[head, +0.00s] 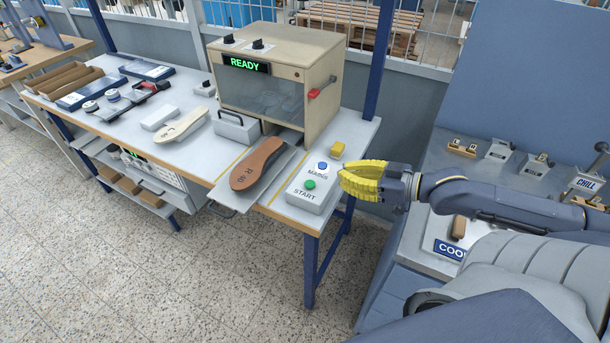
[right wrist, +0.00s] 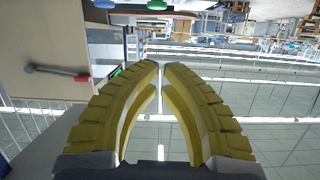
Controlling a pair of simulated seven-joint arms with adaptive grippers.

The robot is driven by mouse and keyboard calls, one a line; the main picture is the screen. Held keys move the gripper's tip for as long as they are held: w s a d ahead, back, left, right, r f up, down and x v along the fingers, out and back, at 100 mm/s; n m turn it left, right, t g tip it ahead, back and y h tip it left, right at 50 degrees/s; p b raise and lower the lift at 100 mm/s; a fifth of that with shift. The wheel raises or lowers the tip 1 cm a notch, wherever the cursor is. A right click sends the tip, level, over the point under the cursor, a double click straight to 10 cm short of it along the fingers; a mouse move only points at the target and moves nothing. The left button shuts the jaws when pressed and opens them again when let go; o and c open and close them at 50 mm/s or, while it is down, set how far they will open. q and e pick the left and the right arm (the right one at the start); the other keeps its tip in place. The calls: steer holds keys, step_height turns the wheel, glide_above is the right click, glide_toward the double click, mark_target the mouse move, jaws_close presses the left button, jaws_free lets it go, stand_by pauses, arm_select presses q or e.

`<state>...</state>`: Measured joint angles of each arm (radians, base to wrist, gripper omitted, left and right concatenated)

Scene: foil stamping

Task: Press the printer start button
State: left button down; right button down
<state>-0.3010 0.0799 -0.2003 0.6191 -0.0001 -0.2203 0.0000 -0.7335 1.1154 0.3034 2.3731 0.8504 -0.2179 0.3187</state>
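The white button box (head: 305,201) stands at the right end of the workbench. It carries a green button (head: 310,184) marked START and a blue button (head: 323,166) behind it. The green button (right wrist: 157,4) and blue button (right wrist: 104,3) also show at the top edge of the right wrist view. My right gripper (head: 343,178), with yellow ribbed fingers, is just right of the box, apart from the buttons. Its fingertips (right wrist: 162,66) are together with nothing seen between them. The printer (head: 275,75) behind shows READY on its display. My left gripper is out of view.
A brown insole (head: 258,164) lies on a tray (head: 232,205) left of the button box. A second station (head: 480,190) stands at the right.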

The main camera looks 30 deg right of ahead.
steer(key=shift+w+d+r+n, duration=0.3)
steer(key=shift+w+r+n, duration=0.15)
steer(key=shift+r, duration=0.15)
steer(key=shift+w+a, duration=0.1)
steer(key=shift+w, duration=0.05)
glide_above(311, 184)
steer(key=shift+f, duration=1.35)
steer(key=shift+w+f, duration=0.2)
steer(key=shift+f, duration=0.05)
steer(key=shift+s+f, duration=0.15)
steer(key=shift+f, duration=1.7)
